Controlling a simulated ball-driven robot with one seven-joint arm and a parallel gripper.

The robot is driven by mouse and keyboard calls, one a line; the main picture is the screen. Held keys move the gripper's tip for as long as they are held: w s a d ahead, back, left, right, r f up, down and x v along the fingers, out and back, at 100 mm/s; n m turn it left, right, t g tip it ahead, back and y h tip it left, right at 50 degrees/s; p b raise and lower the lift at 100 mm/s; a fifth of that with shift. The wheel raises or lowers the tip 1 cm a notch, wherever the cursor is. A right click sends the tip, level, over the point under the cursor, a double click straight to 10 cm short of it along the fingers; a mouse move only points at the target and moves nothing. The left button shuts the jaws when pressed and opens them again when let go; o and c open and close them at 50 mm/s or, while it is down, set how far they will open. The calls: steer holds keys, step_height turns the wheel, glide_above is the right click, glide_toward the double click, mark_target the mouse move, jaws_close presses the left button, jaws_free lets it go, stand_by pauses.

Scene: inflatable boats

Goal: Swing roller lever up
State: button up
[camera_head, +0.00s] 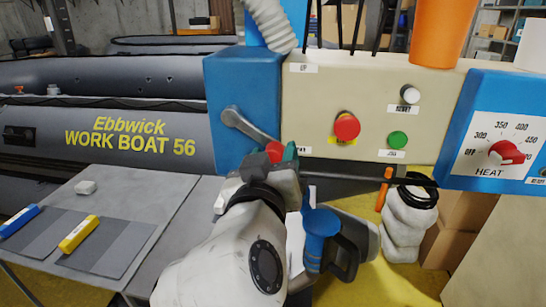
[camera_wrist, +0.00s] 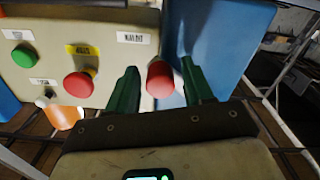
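The roller lever (camera_head: 250,126) is a grey bar on the side of a blue housing (camera_head: 228,80). It slopes down to the right from its pivot to a red knob (camera_head: 274,151). An "UP" label (camera_head: 303,68) is higher on the beige panel; a lower label is partly hidden. My gripper (camera_head: 281,155) is at the knob, with a green finger showing beside it. In the wrist view the red knob (camera_wrist: 160,78) lies between the two green fingers of my gripper (camera_wrist: 161,88), with visible gaps on both sides. The lever bar is mostly hidden there.
The beige panel (camera_head: 370,95) carries a red button (camera_head: 346,126), a green button (camera_head: 397,139) and a reset button (camera_head: 410,94), right of the lever. A heat dial (camera_head: 506,153) is farther right. A grey table (camera_head: 190,215) stands at left, before a boat (camera_head: 110,130).

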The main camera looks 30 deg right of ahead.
jaws_close()
steer(key=shift+r, duration=0.15)
